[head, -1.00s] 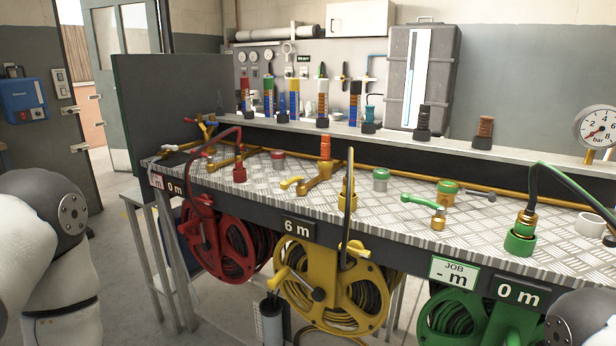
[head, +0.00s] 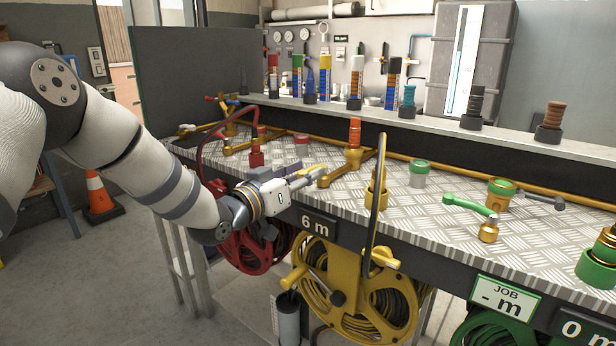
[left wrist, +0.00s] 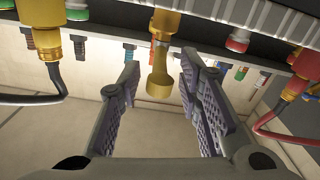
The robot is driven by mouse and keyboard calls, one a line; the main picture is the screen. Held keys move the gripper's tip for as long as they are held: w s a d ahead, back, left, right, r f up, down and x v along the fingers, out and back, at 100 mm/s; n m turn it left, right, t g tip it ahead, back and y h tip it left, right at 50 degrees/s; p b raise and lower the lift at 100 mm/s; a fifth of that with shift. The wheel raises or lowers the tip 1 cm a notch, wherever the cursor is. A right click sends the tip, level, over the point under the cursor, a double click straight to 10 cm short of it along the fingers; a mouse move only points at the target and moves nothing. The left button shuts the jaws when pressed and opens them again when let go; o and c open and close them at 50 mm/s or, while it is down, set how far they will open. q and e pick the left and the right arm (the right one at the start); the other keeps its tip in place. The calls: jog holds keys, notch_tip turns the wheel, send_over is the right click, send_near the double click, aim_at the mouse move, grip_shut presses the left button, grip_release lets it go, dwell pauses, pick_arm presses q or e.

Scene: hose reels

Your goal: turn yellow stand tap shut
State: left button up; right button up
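The yellow stand tap (head: 352,163) stands on the tread-plate bench, a brass body with an orange-red fitting (head: 355,132) on top. In the left wrist view the yellow lever (left wrist: 160,85) lies in the gap between the two fingers of my left gripper (left wrist: 160,68). The fingers are apart, with a visible gap on both sides of the lever. My right gripper is out of view.
The yellow hose reel (head: 345,295) hangs below the bench front, with its hose and brass fitting (head: 376,192) rising right of the tap. The red hose fitting (head: 256,158) stands left. A green-lever tap (head: 487,228) is farther right.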

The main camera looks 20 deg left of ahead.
pick_arm(q)
jog(key=shift+w+d, duration=0.25)
jog(key=shift+w, duration=0.35)
grip_shut()
